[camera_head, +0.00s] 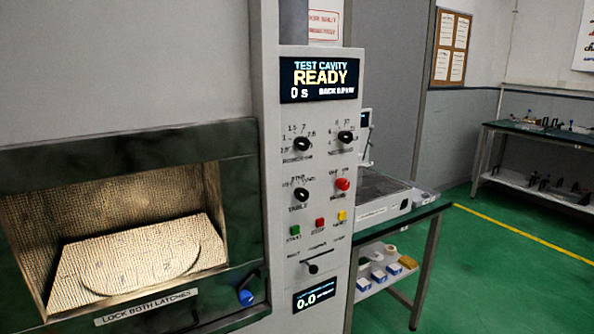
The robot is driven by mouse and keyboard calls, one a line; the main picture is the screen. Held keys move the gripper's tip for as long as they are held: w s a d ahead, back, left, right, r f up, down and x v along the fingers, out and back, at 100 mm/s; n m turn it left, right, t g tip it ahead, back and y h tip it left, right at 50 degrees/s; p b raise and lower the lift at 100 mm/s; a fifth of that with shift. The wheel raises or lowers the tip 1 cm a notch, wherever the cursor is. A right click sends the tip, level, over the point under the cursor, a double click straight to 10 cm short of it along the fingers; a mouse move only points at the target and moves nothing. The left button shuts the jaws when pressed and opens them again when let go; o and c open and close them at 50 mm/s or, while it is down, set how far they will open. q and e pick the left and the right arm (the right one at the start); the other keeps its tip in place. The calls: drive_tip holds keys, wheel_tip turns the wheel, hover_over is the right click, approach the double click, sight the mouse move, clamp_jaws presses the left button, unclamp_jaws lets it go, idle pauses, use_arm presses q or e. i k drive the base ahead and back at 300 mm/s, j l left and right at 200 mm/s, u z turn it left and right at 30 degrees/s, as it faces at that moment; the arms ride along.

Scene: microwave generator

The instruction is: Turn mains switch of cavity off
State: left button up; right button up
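The test cavity (130,250) is a lit, meshed chamber at the left, with a dark green frame. Its control column (325,225) stands to the right of the opening. A red knob (342,184) on the column has a small label that seems to read "MAINS"; its pointer position is too small to read. The display (318,79) above shows "TEST CAVITY READY", "0 s" and a blurred line. Neither of my grippers is in view.
Black knobs (302,143), green, red and yellow buttons (320,223) and a black lever (313,268) share the panel. A blue-ended latch (246,298) is at the frame's lower right. A side table (425,209) stands behind the column; green floor (490,270) is open at right.

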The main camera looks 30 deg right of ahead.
sight(343, 184)
drive_tip(key=z, duration=1.25)
